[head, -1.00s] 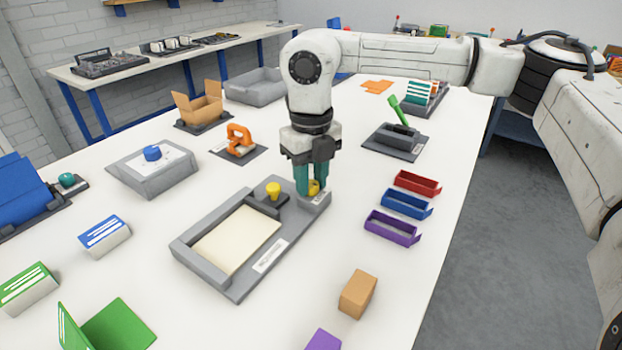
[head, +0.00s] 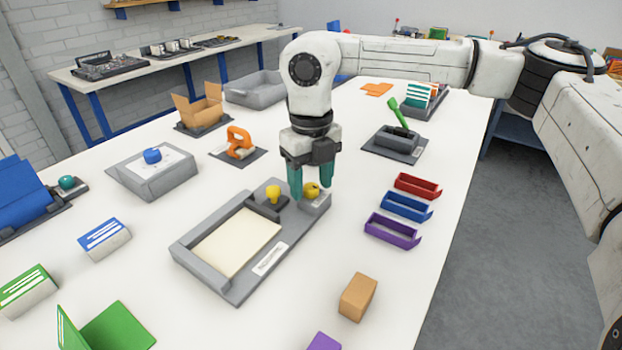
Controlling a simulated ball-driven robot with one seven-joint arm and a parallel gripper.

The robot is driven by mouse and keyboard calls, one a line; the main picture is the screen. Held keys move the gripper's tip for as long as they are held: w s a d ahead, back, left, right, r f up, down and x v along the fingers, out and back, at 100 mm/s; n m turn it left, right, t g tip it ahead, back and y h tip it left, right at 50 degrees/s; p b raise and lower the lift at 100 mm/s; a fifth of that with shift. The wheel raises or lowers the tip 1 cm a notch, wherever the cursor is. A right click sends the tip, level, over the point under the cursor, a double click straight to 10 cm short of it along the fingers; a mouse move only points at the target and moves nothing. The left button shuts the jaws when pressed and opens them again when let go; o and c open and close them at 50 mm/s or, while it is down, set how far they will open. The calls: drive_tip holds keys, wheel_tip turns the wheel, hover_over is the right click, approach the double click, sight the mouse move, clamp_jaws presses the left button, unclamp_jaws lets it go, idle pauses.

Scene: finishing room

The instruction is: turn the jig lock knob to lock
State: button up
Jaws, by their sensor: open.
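The grey jig (head: 215,280) lies on the white table with a cream panel (head: 237,241) in its recess. A yellow knob (head: 312,190) sits on a raised block at the jig's far right corner. A second yellow knob-like part (head: 273,194) stands on a dark piece left of it. My gripper (head: 311,193) points down over the right-hand knob, its two teal fingers spread on either side of it with gaps visible. Which of the yellow parts is the lock knob is not labelled legibly. The white labels are too small to read.
Red (head: 417,185), blue (head: 406,205) and purple (head: 391,229) trays lie right of the jig. A tan block (head: 358,295) is in front. A grey box with a blue knob (head: 152,155) and an orange clamp (head: 239,141) stand left and behind. Bare table surrounds the jig.

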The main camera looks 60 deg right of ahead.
sight(311, 185)
wheel_tip(311, 185, up, 11)
drive_tip(key=shift+f, duration=0.15)
idle(0.9)
